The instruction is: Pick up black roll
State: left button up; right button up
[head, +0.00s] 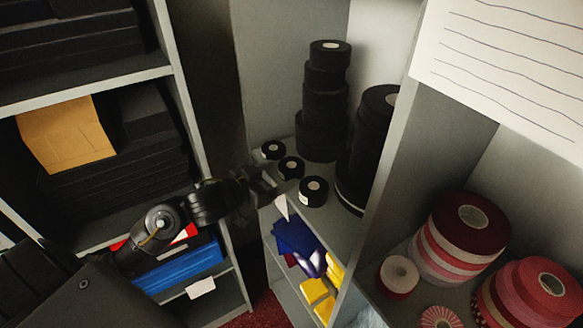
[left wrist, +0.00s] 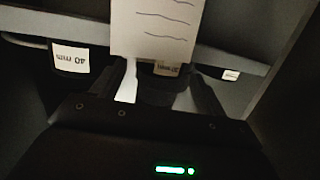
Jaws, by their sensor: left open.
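Three small black rolls with pale cores lie on a grey shelf: one at the back left (head: 272,150), one in the middle (head: 291,167) and a larger one in front (head: 313,192). My left gripper (head: 268,184) is open at the shelf's left edge, just left of the middle roll. In the left wrist view my fingers (left wrist: 167,88) stand apart, with a dark labelled roll (left wrist: 166,70) seen between them, partly hidden by a paper card (left wrist: 155,28). I cannot tell whether they touch it. A "40 mm" label (left wrist: 70,59) shows to one side.
Tall stacks of black rolls (head: 325,105) stand close behind the small ones. A grey divider (head: 385,190) separates them from red and pink rolls (head: 465,240) on the right. Folded blue cloth (head: 298,245) lies below. A shelf unit with dark stacks stands left.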

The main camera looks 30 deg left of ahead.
aim_at(292, 168)
pick_arm(q)
jog(key=shift+w+d, duration=0.15)
jog(key=shift+w, duration=0.2)
jog(key=p+x, duration=0.1)
jog(key=x, duration=0.3)
jog(key=shift+w+f, duration=0.15)
jog(key=shift+w, duration=0.25)
jog(key=shift+s, duration=0.1)
jog(key=shift+c, duration=0.7)
jog(key=c, duration=0.6)
